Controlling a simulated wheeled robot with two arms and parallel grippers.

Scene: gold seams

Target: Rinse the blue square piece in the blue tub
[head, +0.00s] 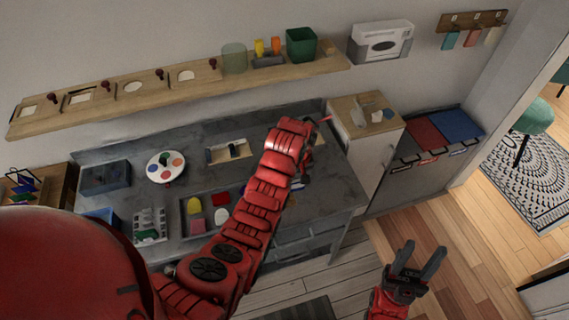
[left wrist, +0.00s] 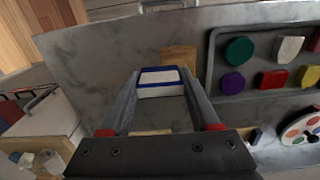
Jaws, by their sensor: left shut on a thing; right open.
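My left gripper (left wrist: 160,92) is shut on a squarish piece (left wrist: 160,78) with a pale face and blue edges, held between its fingertips. This looks like the blue square piece, but I cannot see all its sides. In the head view my own red arm mostly hides this gripper, over the right part of the grey table (head: 330,185). A blue tub (head: 98,215) is at the table's left end, partly hidden by my red body. A darker grey-blue container (head: 105,180) stands behind it. My right gripper (head: 421,252) is open and empty, over the wooden floor.
A grey tray (left wrist: 212,75) holds several coloured pieces. A round paint palette (head: 165,154) lies behind it. A white cabinet (head: 360,145) stands right of the table. A shelf (head: 130,97) runs along the wall. Floor around my right gripper is clear.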

